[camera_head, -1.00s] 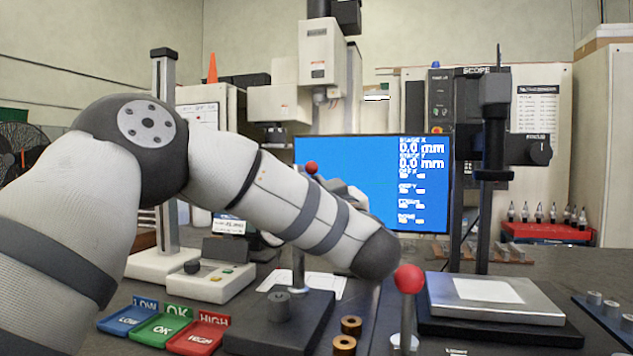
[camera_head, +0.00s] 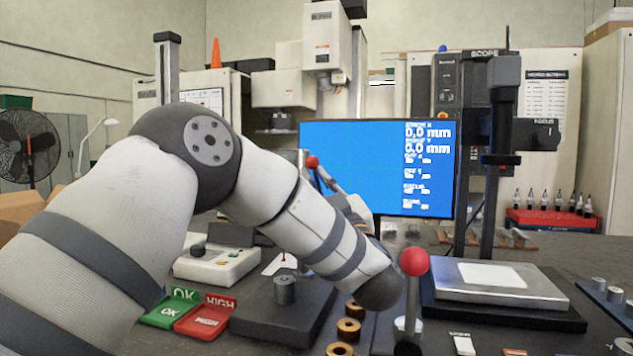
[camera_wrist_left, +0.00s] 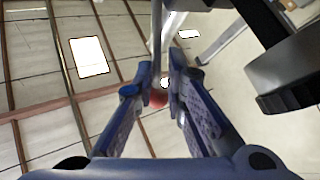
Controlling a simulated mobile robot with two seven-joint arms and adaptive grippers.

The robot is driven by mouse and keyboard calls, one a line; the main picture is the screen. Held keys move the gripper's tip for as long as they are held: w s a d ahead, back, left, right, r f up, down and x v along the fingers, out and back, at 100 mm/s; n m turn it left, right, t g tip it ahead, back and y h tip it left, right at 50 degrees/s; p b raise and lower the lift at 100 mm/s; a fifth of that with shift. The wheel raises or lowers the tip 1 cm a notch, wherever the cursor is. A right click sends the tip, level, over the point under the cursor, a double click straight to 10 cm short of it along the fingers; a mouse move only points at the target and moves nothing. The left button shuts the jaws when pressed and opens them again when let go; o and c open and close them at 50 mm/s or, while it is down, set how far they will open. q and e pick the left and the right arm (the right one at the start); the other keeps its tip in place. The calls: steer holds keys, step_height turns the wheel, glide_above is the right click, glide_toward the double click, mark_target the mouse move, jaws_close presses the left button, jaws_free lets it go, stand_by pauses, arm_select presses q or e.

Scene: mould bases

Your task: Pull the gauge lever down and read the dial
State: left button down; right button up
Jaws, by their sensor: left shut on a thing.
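The gauge lever's red knob (camera_head: 312,161) shows in front of the blue monitor. My left gripper (camera_head: 326,178) is at it, mostly hidden behind my forearm. In the left wrist view the red knob (camera_wrist_left: 158,98) sits between the fingertips, and the gripper (camera_wrist_left: 164,90) is shut on it. A dark round body (camera_wrist_left: 290,72), perhaps the gauge head, is at upper right there; no dial face is readable. The gauge's black base (camera_head: 270,325) with a grey cylinder (camera_head: 285,290) is below my arm. My right gripper is in neither view.
A second red ball (camera_head: 413,262) stands on a post in front. Brass rings (camera_head: 350,328) lie beside the base. The green OK tile (camera_head: 165,312) and red HIGH tile (camera_head: 203,320) are at left. The scope stage (camera_head: 500,290) is at right; the monitor (camera_head: 350,150) stands behind.

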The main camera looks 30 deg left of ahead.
arm_select(q)
steer(key=c, duration=2)
jaws_free()
steer(key=shift+w+d, duration=0.1)
steer(key=shift+d, duration=0.1)
steer(key=shift+o, duration=1.2)
steer(key=shift+d, duration=0.15)
step_height(320, 180, up, 10)
